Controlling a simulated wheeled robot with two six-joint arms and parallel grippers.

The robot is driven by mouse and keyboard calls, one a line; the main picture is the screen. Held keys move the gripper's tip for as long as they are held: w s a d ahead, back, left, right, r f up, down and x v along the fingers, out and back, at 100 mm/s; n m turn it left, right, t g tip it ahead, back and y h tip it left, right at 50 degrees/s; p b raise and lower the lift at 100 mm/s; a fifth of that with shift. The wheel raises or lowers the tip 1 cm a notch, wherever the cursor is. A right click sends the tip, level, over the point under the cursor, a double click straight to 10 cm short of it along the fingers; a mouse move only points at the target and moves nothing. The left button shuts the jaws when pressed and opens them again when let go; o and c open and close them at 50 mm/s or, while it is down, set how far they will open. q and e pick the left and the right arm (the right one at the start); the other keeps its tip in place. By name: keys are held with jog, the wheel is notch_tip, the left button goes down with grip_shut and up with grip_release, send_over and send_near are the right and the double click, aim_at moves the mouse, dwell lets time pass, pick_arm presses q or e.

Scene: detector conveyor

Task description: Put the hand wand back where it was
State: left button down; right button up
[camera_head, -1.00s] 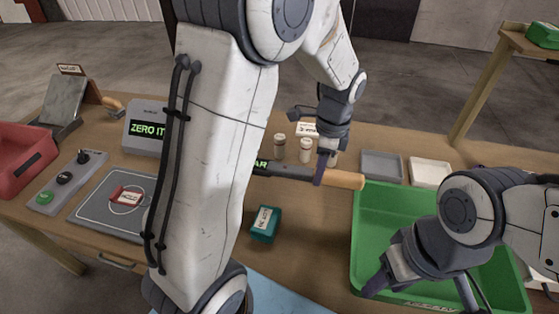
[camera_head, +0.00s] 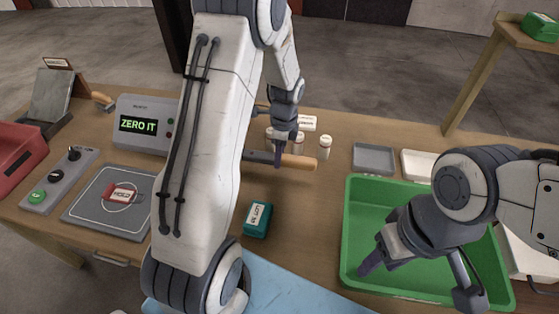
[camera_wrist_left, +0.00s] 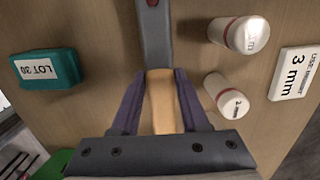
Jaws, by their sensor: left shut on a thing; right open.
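The hand wand has a tan handle (camera_head: 302,163) and a dark grey body that runs left behind my left arm, which hides its far end in the head view. My left gripper (camera_head: 279,158) is shut on the wand near where handle and body meet. In the left wrist view the handle (camera_wrist_left: 163,103) lies between the two purple fingers, with the dark body (camera_wrist_left: 155,35) beyond them. I cannot tell the wand's exact height over the table. My right gripper (camera_head: 420,280) is open and empty over the green tray (camera_head: 350,225).
White vials (camera_head: 325,147) and a label card (camera_head: 305,123) stand close to the wand. A teal LOT box (camera_head: 257,219) is in front. The display box (camera_head: 143,125) reads ZERO IT; a red block (camera_head: 121,194) lies on the plate. A grey stand (camera_head: 55,93) is at the back left.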

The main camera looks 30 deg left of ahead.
pick_arm(q)
jog(key=shift+f, duration=1.6)
jog(key=shift+f, duration=0.5)
jog(key=shift+c, duration=2.1)
grip_release()
